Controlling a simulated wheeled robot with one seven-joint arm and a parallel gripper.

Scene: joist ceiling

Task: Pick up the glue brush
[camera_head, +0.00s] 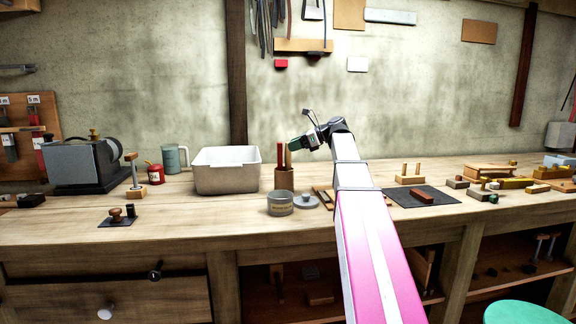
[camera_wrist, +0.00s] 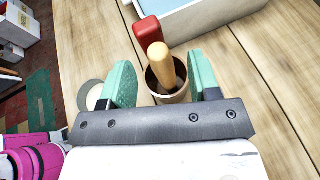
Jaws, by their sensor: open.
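A wooden cup (camera_head: 284,180) stands on the workbench with upright handles in it. In the wrist view the cup (camera_wrist: 172,99) holds a pale wooden handle (camera_wrist: 158,56) and a red handle (camera_wrist: 147,30). Their lower ends are hidden inside the cup, so I cannot tell which one is the glue brush. My gripper (camera_head: 297,143) is above the cup's right side in the head view. In the wrist view my gripper (camera_wrist: 161,62) is open, its green fingers either side of the pale handle with gaps. The red handle is beyond the fingertips.
A pale bin (camera_head: 226,178) stands left of the cup. A labelled round tin (camera_head: 280,204) and a grey lid (camera_head: 306,202) lie in front. A dark mat (camera_head: 432,198) with a block is to the right, with several wooden pieces beyond.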

